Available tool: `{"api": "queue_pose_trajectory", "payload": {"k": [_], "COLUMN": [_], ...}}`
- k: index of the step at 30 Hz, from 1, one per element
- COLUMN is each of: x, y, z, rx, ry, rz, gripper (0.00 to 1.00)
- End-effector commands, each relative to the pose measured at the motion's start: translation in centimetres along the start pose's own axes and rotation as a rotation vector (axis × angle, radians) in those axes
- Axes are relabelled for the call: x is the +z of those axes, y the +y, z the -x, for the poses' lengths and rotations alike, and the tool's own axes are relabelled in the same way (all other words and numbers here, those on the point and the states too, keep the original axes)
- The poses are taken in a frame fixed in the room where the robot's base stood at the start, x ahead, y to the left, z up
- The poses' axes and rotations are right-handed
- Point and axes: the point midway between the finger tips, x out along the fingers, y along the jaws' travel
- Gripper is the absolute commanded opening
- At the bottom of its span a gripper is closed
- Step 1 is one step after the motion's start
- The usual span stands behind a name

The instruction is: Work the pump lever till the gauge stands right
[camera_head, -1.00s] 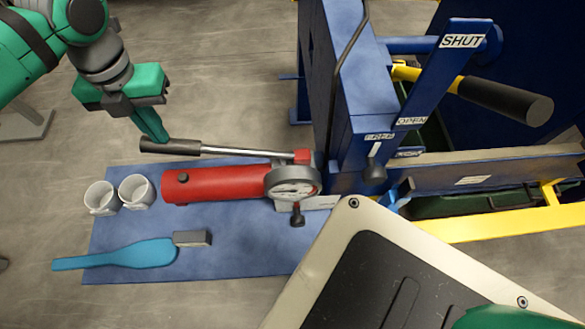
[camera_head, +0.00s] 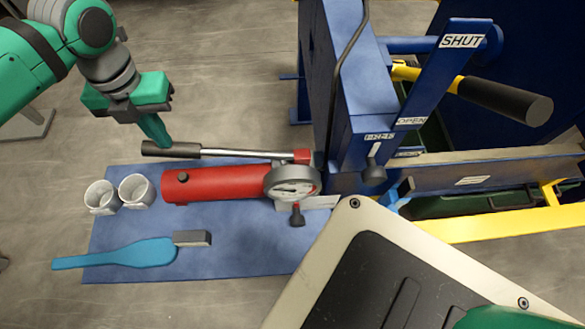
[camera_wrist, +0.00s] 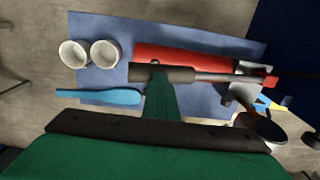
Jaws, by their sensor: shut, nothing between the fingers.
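The red hand pump (camera_head: 218,183) lies on a blue bench plate, its round gauge (camera_head: 292,183) at the right end. The gauge needle is too small to read. The pump lever has a silver rod (camera_head: 245,153) and a dark grip (camera_head: 172,149), and lies nearly level above the red cylinder. My gripper (camera_head: 160,140) is shut and empty, its green fingertips at the dark grip, touching or very close to it. In the wrist view the fingertips (camera_wrist: 155,72) overlap the dark grip (camera_wrist: 175,74), and the red cylinder (camera_wrist: 190,57) shows behind it.
Two white cups (camera_head: 137,190) and a blue brush (camera_head: 130,255) lie on the blue plate (camera_head: 235,250). The blue press frame (camera_head: 365,95), with a lever marked SHUT and OPEN (camera_head: 440,75), stands to the right. Open floor lies left of the plate.

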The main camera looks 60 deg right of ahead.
Motion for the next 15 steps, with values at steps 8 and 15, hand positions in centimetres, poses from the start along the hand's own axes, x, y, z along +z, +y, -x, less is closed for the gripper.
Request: {"api": "queue_pose_trajectory", "payload": {"k": [8,15], "x": [-0.1,0.0], "y": [-0.5,-0.6], "z": [3.9,4.0], "rx": [0.002,0.001], "ry": [0.001,0.001], "rz": [0.003,0.002], "gripper": [0.0,0.0]}}
